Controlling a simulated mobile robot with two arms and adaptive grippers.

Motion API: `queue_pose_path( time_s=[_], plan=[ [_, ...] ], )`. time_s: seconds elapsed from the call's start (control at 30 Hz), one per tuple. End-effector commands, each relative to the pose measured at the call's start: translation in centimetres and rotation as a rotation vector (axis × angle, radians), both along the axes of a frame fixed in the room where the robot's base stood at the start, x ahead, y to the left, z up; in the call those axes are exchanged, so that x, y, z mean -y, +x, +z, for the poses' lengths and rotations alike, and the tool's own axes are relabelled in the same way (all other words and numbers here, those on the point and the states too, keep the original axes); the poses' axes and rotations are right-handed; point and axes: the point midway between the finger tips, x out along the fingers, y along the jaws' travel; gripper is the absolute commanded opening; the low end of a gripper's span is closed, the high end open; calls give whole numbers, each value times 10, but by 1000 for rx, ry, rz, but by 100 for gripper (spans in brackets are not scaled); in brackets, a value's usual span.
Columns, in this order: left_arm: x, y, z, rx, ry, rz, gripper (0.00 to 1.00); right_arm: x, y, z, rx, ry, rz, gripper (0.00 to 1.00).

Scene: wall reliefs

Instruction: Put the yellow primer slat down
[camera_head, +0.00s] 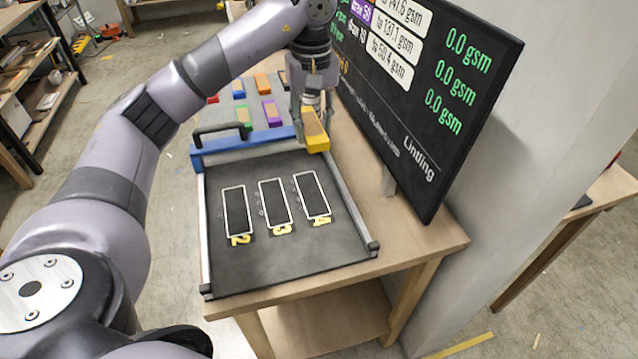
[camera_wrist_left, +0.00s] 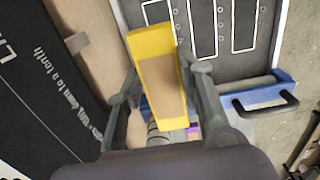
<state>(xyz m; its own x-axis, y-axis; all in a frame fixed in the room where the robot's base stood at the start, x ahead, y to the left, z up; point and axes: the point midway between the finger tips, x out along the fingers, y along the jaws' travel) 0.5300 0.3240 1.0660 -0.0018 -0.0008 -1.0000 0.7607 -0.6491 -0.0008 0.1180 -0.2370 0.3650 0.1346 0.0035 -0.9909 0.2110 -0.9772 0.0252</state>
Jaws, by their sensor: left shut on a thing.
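My left gripper (camera_head: 314,130) is shut on the yellow primer slat (camera_head: 317,143), a yellow block with a tan face. It holds the slat near the far right corner of the black board (camera_head: 255,270), by the blue bar; whether the slat touches anything below cannot be told. In the left wrist view the slat (camera_wrist_left: 160,84) sits between the two fingers (camera_wrist_left: 163,95). The board has three empty white-outlined slots: left (camera_head: 237,211), middle (camera_head: 274,201) and right (camera_head: 312,193), with yellow digits at their near ends. My right gripper is not in view.
A blue bar (camera_head: 240,142) with a black handle (camera_head: 220,130) crosses the board's far end. Beyond it lie several coloured slats, including a purple one (camera_head: 270,112). A black display (camera_head: 450,150) stands close along the right. Metal rails edge the board.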

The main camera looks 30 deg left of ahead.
Motion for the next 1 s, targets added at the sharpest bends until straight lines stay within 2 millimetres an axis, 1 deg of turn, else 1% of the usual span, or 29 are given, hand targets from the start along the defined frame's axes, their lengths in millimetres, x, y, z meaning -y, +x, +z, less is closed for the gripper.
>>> queue_pose_path(
  time_s=[0.03,0.1,0.17,0.2,0.27,0.3,0.37,0.43,0.53,0.63,0.77,0.9,1.0],
  plan=[
    [0,-1,-17,-7,-1,-1,6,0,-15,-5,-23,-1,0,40],
    [0,-2,-36,-8,0,-1,6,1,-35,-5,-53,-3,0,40],
    [0,-2,-50,-9,1,0,6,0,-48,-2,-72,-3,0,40],
    [0,-2,-60,-8,2,0,6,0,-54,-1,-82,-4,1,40],
    [0,-2,-76,-8,2,0,6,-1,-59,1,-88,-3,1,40],
    [0,-2,-87,-7,1,0,6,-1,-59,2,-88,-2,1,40],
    [0,-2,-101,-7,1,-1,6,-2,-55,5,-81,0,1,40],
    [0,-2,-115,-6,0,-1,6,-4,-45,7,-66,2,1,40],
    [0,-1,-128,-4,0,0,6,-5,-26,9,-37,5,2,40],
    [0,0,-134,-1,0,0,6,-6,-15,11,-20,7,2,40],
    [0,-1,-145,-3,1,0,6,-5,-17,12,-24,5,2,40],
    [1,-1,-166,-4,0,0,6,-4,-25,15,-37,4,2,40],
    [1,-1,-176,-1,0,-1,6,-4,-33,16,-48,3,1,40]
  ],
)
